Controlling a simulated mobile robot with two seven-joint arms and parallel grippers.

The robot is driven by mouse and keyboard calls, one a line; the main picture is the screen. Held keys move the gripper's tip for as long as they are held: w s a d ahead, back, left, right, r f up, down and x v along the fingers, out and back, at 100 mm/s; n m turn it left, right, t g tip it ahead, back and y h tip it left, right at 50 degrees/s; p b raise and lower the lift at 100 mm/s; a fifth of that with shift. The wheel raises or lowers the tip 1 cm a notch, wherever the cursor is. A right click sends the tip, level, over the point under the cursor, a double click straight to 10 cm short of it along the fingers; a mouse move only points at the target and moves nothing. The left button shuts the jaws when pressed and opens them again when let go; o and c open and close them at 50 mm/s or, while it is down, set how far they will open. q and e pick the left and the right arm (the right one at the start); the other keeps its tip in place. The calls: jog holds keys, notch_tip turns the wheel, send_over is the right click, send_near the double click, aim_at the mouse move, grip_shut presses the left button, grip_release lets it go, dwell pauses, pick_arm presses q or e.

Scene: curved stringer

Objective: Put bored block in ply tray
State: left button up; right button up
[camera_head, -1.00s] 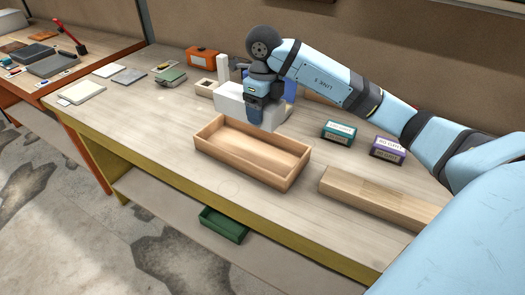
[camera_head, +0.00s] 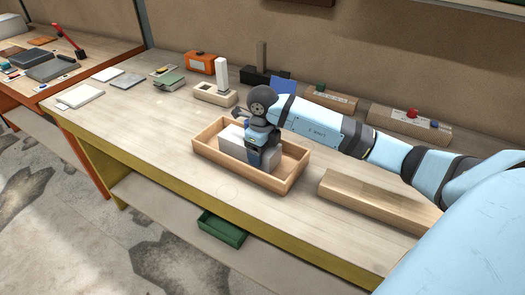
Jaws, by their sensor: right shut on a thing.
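The ply tray (camera_head: 289,180) is an open, shallow wooden box in the middle of the workbench. The right part of the tray is empty. My left gripper is out of view.
A long wooden beam (camera_head: 375,200) lies right of the tray. A green bin (camera_head: 222,229) is below.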

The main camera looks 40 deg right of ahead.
jog(key=o, duration=1.1)
jog(key=shift+f, duration=0.1)
jog(key=shift+r, duration=0.2)
notch_tip(320, 180, up, 11)
jog(key=shift+r+p, duration=0.15)
jog(key=shift+p, duration=0.15)
jog(key=shift+r, duration=0.35)
